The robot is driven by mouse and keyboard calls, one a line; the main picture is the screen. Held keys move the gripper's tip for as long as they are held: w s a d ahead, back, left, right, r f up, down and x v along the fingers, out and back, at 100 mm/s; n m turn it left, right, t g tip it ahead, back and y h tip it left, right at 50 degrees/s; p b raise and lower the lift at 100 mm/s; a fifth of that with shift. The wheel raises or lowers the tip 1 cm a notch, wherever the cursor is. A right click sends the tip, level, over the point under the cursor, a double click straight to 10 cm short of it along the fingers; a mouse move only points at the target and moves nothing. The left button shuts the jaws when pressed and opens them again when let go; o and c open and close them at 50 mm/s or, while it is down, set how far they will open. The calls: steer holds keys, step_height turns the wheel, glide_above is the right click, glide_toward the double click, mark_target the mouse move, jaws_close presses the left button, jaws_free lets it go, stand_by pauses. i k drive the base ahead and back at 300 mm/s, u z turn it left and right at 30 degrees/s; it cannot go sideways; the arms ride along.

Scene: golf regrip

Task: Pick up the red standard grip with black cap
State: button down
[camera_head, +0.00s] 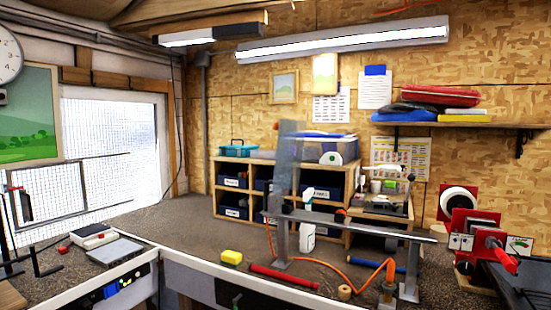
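A red cylindrical grip (284,276) lies on the bench top near the front middle, tilted slightly down to the right. Its ends are too small for me to make out a black cap for sure. A blue cylindrical piece (374,264) lies farther right, partly behind an orange hose. My gripper cannot be made out in this view, and nothing is seen touching the red grip.
A long grey bar (350,224) on metal stands crosses above. A red machine (478,232) stands at right, shelving with bins (232,182) behind.

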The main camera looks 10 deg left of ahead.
mark_target(253, 267)
steer(key=u, duration=0.6)
steer(key=i, duration=0.4)
steer(key=u, duration=0.9)
steer(key=i, duration=1.3)
steer(key=z, duration=1)
steer(key=i, duration=0.55)
steer(key=z, duration=1.3)
steer(key=k, duration=0.35)
steer(key=u, duration=0.05)
